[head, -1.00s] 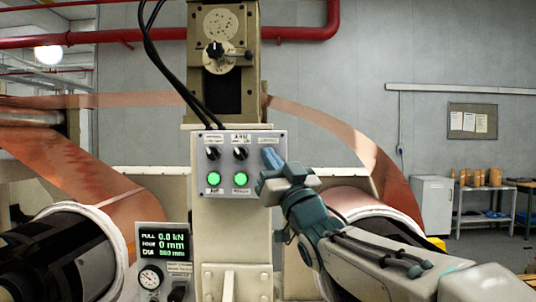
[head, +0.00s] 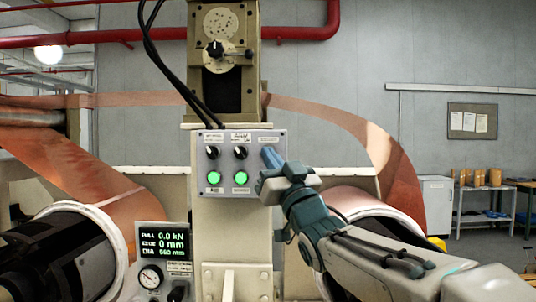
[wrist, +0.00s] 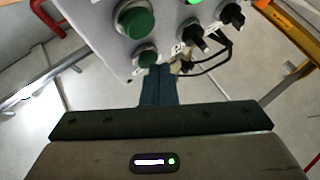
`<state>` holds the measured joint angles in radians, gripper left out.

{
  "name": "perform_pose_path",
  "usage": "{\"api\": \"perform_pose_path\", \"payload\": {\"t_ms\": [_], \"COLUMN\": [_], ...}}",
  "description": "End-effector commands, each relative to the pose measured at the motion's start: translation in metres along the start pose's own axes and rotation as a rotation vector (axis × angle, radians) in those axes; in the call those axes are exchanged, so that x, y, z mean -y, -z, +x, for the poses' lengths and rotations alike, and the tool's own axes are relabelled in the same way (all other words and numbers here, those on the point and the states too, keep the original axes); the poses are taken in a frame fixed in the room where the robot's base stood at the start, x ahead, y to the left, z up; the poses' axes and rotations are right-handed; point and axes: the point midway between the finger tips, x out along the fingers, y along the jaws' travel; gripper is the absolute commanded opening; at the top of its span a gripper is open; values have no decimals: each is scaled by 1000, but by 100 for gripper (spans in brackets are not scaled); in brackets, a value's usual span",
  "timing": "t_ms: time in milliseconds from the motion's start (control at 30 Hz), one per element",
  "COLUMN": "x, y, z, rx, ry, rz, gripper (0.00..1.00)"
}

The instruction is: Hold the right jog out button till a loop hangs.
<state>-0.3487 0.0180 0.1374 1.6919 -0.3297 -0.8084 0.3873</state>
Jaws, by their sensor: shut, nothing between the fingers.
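The grey control panel (head: 264,188) stands on a cream column in the head view, with black knobs above two lit green buttons (head: 241,178). My gripper (head: 270,158) is shut and empty at the panel's right part, which it hides. In the wrist view, the shut fingers (wrist: 155,80) reach the lower dark green button (wrist: 147,56); another green button (wrist: 135,20) sits above it. I cannot tell whether the fingertips press it. The copper foil (head: 330,115) bows up and outward from the centre housing to the right roll (head: 352,200), with no sag below.
Black cables hang above the panel.

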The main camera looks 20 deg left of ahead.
Motion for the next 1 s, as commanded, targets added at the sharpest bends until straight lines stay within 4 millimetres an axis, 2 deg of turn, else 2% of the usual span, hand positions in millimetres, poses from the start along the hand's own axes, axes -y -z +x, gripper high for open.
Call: {"api": "perform_pose_path", "payload": {"t_ms": [233, 633, 1000], "x": [6, 9, 27], "y": [4, 7, 24], "z": [-11, -13, -39], "rx": [-1, -1, -2], "ry": [0, 0, 1], "rz": [-1, 0, 0], "gripper": [0, 0, 0]}}
